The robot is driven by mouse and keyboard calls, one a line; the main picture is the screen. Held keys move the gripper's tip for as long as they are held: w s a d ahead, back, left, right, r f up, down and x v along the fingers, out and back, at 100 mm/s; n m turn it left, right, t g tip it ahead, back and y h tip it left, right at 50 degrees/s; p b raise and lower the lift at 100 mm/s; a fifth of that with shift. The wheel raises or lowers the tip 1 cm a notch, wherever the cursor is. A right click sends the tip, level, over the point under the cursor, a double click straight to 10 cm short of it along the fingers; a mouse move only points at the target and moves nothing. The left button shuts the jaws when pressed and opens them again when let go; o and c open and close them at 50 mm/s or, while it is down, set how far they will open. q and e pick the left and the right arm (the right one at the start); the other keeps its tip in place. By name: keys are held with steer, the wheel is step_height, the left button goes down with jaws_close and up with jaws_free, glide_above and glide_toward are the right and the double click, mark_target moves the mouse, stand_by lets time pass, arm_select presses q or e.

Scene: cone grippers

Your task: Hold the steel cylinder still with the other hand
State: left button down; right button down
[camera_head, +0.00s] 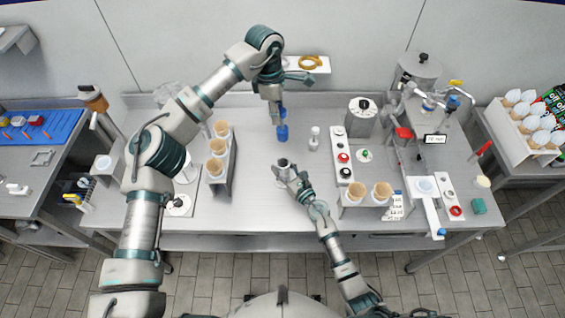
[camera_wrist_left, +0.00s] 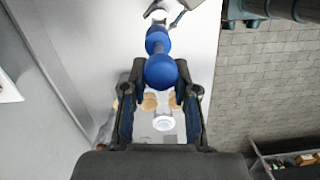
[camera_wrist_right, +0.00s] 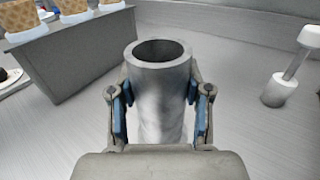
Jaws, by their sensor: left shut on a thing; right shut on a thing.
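The steel cylinder (camera_head: 283,163) stands upright on the grey table, with its open top facing up. My right gripper (camera_head: 290,176) is shut around its sides; the right wrist view shows the hollow cylinder (camera_wrist_right: 160,75) between both fingers, its inside dark. My left gripper (camera_head: 276,103) is higher and farther back, shut on a blue tool (camera_head: 282,132) that hangs down with two rounded blue parts. The left wrist view shows the blue tool (camera_wrist_left: 160,70) between the fingers. The tool is apart from the cylinder.
A rack with several waffle cones (camera_head: 217,148) stands left of the cylinder. A second rack with two cones (camera_head: 362,192) stands right. The table between is clear.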

mark_target(280, 130)
arm_select(q)
steer(key=f+n, duration=0.2)
steer(key=n, duration=0.1)
steer(key=f+n, duration=0.5)
steer(key=n, duration=0.1)
steer(key=shift+s+d+f, duration=0.25)
steer(key=shift+d+f, duration=0.1)
steer(key=shift+f, duration=0.05)
steer(key=shift+f, duration=0.1)
steer(key=shift+f, duration=1.9)
step_height(280, 130, down, 9)
stand_by(3.6)
steer(key=c, duration=0.8)
jaws_free()
